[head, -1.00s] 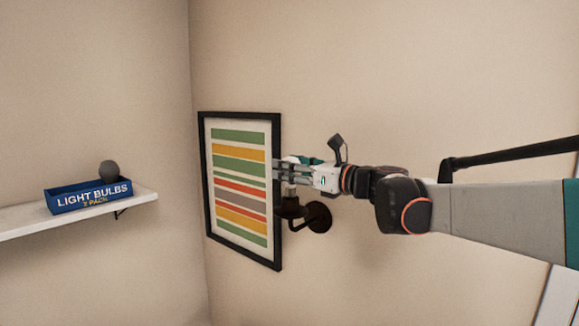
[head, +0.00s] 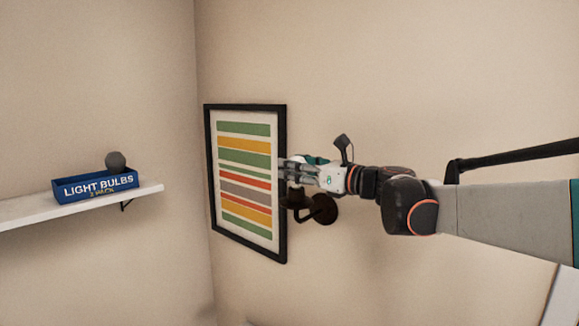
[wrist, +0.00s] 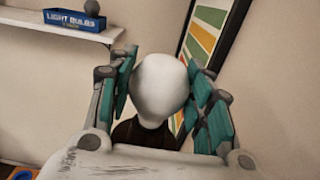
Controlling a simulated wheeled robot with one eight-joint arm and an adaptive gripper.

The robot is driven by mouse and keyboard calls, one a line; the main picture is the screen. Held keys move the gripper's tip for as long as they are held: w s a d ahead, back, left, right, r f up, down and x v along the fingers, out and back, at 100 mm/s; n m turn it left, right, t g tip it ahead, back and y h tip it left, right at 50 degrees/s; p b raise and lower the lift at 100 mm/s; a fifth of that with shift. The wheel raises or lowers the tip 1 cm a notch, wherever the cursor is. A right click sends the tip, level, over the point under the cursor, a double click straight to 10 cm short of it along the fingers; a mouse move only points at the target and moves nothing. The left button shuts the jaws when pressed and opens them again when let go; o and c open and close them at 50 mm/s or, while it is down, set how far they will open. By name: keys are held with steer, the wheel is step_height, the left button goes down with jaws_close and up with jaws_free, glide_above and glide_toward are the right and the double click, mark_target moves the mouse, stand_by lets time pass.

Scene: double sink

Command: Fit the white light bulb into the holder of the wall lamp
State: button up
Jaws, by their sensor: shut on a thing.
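The white light bulb (wrist: 158,88) is between the teal finger pads of my gripper (wrist: 160,80) in the wrist view, its round end towards the camera. My gripper (head: 297,171) is shut on it, just above the wall lamp (head: 321,209) in the head view. The lamp's dark holder (wrist: 142,135) shows directly behind the bulb's neck in the wrist view. The bulb's base is hidden, so I cannot tell how deep it sits in the holder. In the head view my fingers hide most of the bulb.
A framed striped picture (head: 282,240) hangs on the wall close behind my fingertips. A white shelf (head: 150,190) at the left holds a blue light bulbs box (head: 95,187) with a grey bulb (head: 115,160) in it.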

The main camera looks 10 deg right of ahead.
steer(key=o, duration=0.9)
step_height(320, 180, up, 10)
steer(key=shift+s+f, duration=0.1)
stand_by(0.6)
